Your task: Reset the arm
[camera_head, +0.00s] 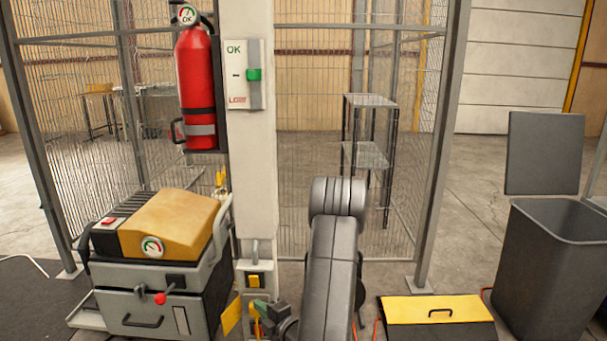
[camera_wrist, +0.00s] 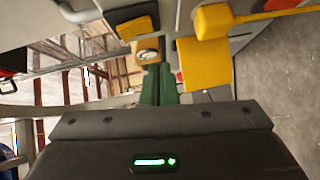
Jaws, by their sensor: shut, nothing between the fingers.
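My arm (camera_head: 330,265) rises at the lower middle of the head view and bends down at its top. My gripper (camera_head: 262,308) is low in front of the white post, partly hidden by my arm and cut by the picture's lower edge. In the wrist view its two green fingers (camera_wrist: 159,88) stand close together, with nothing held between them.
A white post (camera_head: 250,150) carries a red fire extinguisher (camera_head: 197,85) and a switch panel (camera_head: 244,75). A grey and yellow machine (camera_head: 165,225) stands left. A yellow-lidded box (camera_head: 432,309) and an open grey bin (camera_head: 545,265) stand right. Wire fencing (camera_head: 300,150) runs behind.

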